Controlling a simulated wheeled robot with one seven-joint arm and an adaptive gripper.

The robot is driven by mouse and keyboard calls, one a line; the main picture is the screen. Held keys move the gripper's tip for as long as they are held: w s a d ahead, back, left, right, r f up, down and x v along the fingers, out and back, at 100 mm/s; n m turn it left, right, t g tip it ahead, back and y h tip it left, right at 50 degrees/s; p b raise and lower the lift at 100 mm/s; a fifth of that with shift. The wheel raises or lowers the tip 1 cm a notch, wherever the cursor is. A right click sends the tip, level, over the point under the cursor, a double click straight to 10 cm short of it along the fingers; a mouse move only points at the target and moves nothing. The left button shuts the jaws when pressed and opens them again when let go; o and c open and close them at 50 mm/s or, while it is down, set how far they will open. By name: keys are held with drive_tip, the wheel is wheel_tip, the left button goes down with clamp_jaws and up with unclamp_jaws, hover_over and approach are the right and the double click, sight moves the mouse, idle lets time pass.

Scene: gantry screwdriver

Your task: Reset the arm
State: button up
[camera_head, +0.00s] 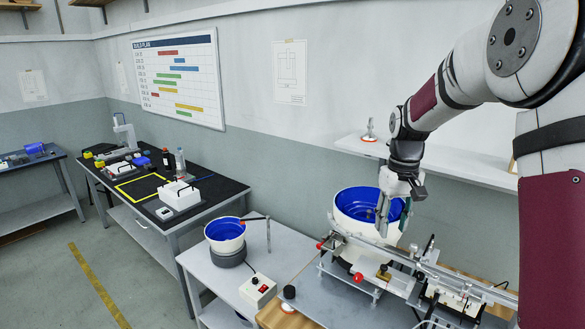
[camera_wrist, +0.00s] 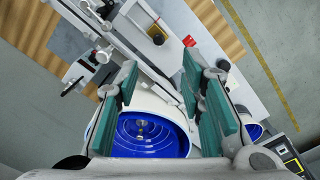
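My arm reaches in from the right of the head view. My gripper (camera_head: 382,212) points down in front of the large blue-lined bowl feeder (camera_head: 342,208), above the metal rail. In the wrist view my gripper (camera_wrist: 168,95) shows two teal-padded fingers spread well apart. Nothing is held between them. The blue bowl (camera_wrist: 152,133) lies below and behind the fingers in that view. I cannot tell the exact height of the fingertips over the rail.
A rail assembly (camera_head: 420,268) with red knobs crosses the grey table. A smaller blue-lined bowl (camera_head: 225,230) and a white switch box (camera_head: 258,290) stand to its left. A black-topped workbench (camera_head: 215,190) holds a yellow square outline and several tools. A wall shelf (camera_head: 450,162) is behind my arm.

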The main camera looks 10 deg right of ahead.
drive_tip(key=s+a+r+t, duration=0.2)
drive_tip(key=s+a+r, duration=0.4)
drive_tip(key=s, duration=0.4)
drive_tip(key=s+a+r+t, duration=0.2)
drive_tip(key=s+a+r, duration=0.2)
drive_tip(key=s+r, duration=0.4)
drive_tip(key=s+a+f+t, duration=0.1)
drive_tip(key=s+a+f, duration=0.1)
drive_tip(key=s, duration=0.8)
drive_tip(key=shift+f+t, duration=0.15)
drive_tip(key=shift+t, duration=0.15)
drive_tip(key=shift+a, duration=0.1)
